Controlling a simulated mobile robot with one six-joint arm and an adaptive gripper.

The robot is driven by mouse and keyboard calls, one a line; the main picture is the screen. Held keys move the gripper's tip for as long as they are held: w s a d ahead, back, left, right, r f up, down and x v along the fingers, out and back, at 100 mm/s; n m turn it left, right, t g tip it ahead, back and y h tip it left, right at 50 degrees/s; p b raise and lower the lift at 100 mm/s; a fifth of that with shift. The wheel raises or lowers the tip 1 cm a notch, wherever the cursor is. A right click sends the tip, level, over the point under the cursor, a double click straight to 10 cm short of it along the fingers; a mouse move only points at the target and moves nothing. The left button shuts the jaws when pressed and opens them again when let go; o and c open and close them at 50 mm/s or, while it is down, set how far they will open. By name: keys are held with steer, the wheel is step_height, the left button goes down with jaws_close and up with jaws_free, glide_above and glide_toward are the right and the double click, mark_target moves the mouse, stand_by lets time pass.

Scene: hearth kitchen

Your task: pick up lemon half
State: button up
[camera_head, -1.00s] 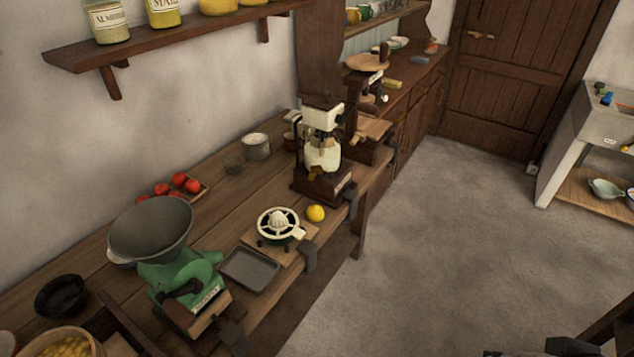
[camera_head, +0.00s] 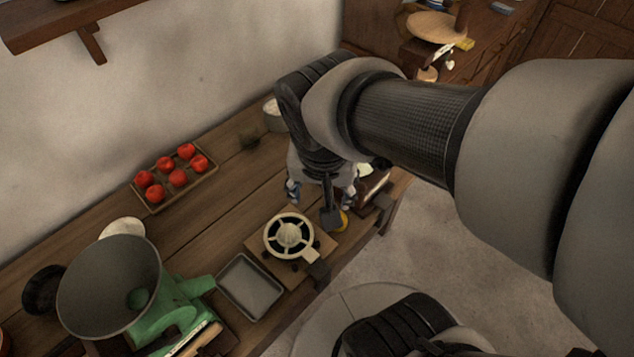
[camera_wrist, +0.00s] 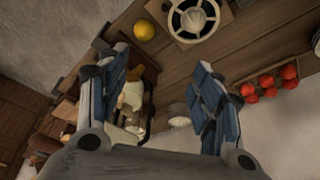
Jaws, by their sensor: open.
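The yellow lemon half (camera_head: 342,221) sits on the wooden counter beside the juicer, partly hidden by my gripper in the head view. In the wrist view, the lemon half (camera_wrist: 144,30) lies near the top edge, outside the space between the fingers and clear of them. My gripper (camera_head: 321,193) is open and points down above the counter, just behind the lemon half. In the wrist view, my gripper's blue-padded fingers (camera_wrist: 162,65) are spread with nothing held. I cannot tell its exact height.
The cream juicer (camera_head: 289,236) stands on a board beside the lemon half, with a grey tray (camera_head: 250,287) to its left. A tray of red tomatoes (camera_head: 153,205) lies by the wall. The green mill (camera_head: 172,312) stands at front left. My arm hides much of the right side.

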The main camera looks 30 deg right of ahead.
steer(key=shift+o, duration=1.3)
steer(key=w+f+m, duration=0.1)
steer(key=w+d+f+m+g+p, duration=0.1)
steer(key=m, duration=0.1)
steer(key=w+f+m+p, duration=0.1)
steer(key=w+m, duration=0.1)
steer(key=shift+d+h, duration=0.35)
steer(key=shift+h, duration=0.05)
steer(key=shift+o, duration=0.2)
steer(key=w+d+f+m+g+p, duration=0.1)
steer(key=w+f+m+p, duration=0.1)
steer(key=f+m, duration=0.4)
steer(key=shift+w+d+f+g+h, duration=0.15)
steer(key=shift+w+f+g+h, duration=0.3)
steer(key=shift+w, duration=0.2)
steer(key=shift+m, duration=0.4)
steer(key=b+x, duration=0.3)
steer(key=x, duration=0.9)
steer(key=shift+w+f+b, duration=0.1)
steer(key=shift+f+b, duration=0.25)
steer(key=shift+f, duration=0.05)
steer(key=b+x, duration=0.2)
steer(key=x, duration=0.3)
steer(key=shift+d+f, duration=0.25)
steer(key=shift+f, duration=0.05)
steer(key=shift+c, duration=0.2)
steer(key=c, duration=1.2)
steer(key=shift+o, duration=0.2)
steer(key=shift+d+r, duration=0.1)
steer(key=shift+r, duration=0.1)
